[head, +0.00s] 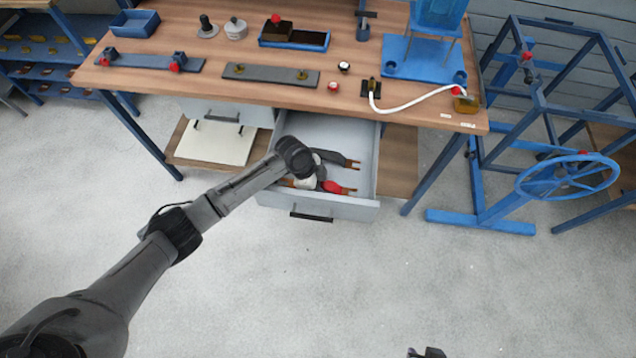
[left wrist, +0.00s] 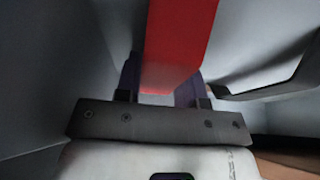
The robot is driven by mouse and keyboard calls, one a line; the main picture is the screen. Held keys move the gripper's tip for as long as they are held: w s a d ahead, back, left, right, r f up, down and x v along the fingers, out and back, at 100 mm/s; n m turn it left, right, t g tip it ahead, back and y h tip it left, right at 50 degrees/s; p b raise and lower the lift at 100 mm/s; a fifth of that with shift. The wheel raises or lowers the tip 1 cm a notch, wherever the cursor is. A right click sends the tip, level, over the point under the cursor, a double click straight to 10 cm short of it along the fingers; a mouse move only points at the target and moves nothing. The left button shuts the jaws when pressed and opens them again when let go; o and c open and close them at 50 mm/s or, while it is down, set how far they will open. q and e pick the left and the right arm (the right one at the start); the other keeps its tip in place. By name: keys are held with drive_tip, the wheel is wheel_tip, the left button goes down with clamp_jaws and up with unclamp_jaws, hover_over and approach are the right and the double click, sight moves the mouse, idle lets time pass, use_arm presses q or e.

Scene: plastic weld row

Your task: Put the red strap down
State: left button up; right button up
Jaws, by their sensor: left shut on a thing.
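The red strap (left wrist: 180,45) is between the two fingers of my left gripper (left wrist: 160,88) in the left wrist view, and the gripper is shut on it. In the head view my left gripper (head: 318,182) is inside the open drawer (head: 335,207) under the workbench. A red end of the strap (head: 332,187) shows just beside it. The wrist hides part of the hold, and I cannot tell whether the strap touches the drawer floor. A small dark part at the bottom edge of the head view seems to be my right gripper (head: 428,353); its fingers do not show clearly.
Dark tools with orange tips (head: 350,163) lie in the drawer near the gripper. The workbench top (head: 270,100) above holds fixtures, trays and a white hose (head: 415,103). A blue frame with a handwheel (head: 568,178) stands at right. The floor in front is clear.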

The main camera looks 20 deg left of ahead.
use_arm(q)
drive_tip(key=shift+f, duration=0.35)
drive_tip(key=o, duration=0.7)
drive_tip(key=shift+a, duration=0.1)
drive_tip(key=shift+o, duration=1.2)
drive_tip(key=shift+f, duration=0.2)
drive_tip(key=shift+r, duration=0.25)
drive_tip(key=p+v, duration=0.3)
drive_tip(key=v, duration=0.8)
drive_tip(key=shift+r+p, duration=0.2)
drive_tip(key=shift+p, duration=0.1)
drive_tip(key=shift+s+a+r, duration=0.1)
drive_tip(key=shift+a+r, duration=0.05)
drive_tip(key=shift+r, duration=0.5)
